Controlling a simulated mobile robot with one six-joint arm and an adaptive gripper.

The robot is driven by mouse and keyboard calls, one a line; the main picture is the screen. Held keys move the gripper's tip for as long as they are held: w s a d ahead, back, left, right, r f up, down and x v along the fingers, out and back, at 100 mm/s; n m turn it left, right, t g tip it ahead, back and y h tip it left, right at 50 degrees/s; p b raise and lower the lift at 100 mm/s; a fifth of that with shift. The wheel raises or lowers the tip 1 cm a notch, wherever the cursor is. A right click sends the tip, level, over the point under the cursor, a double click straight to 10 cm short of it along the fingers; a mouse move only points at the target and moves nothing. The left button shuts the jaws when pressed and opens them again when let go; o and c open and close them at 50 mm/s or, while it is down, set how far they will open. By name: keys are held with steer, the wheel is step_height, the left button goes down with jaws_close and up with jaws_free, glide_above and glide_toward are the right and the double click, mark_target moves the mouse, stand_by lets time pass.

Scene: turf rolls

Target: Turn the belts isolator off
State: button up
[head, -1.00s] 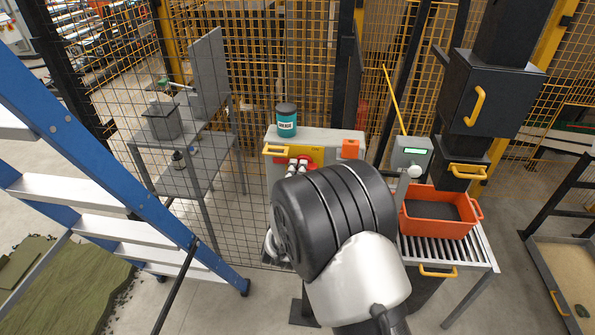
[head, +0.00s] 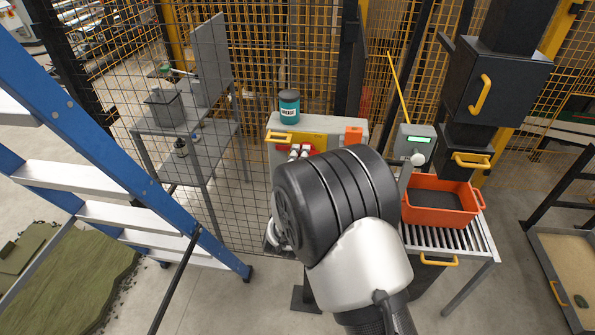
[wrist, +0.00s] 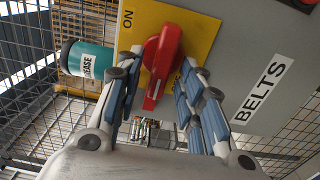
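The belts isolator has a red rotary handle (wrist: 161,66) on a yellow plate (wrist: 205,33), in the wrist view. "ON" is printed at the plate's upper left; lettering right of the handle is partly hidden by a finger. A "BELTS" label (wrist: 263,89) is on the grey panel to the right. The handle's narrow end points down and slightly left in the picture. My gripper (wrist: 160,72) is open, its fingers on either side of the handle, with gaps visible. In the head view my black and white wrist hides the isolator and the gripper's fingertips.
A teal grease tin (head: 289,107) stands on the grey cabinet (head: 345,126); it also shows in the wrist view (wrist: 87,59). Wire fencing stands behind. A blue ladder (head: 110,150) is at left. An orange crate (head: 440,217) sits on rollers at right.

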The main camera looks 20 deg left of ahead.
steer(key=v, duration=1.1)
steer(key=shift+s, duration=0.2)
steer(key=shift+d, duration=0.1)
steer(key=w+d+r+m+g, duration=0.3)
steer(key=w+d+r+m, duration=0.1)
steer(key=d+r+m, duration=0.2)
steer(key=s+d+r+m+g, duration=0.4)
steer(key=d, duration=0.5)
steer(key=s+d+m+g+h, duration=0.4)
steer(key=s+d+m, duration=0.6)
steer(key=s+d, duration=1)
steer(key=s+g, duration=0.2)
steer(key=s, duration=0.2)
steer(key=shift+s+d+r+m, duration=0.15)
steer(key=shift+s+d+m, duration=0.15)
steer(key=shift+m, duration=0.1)
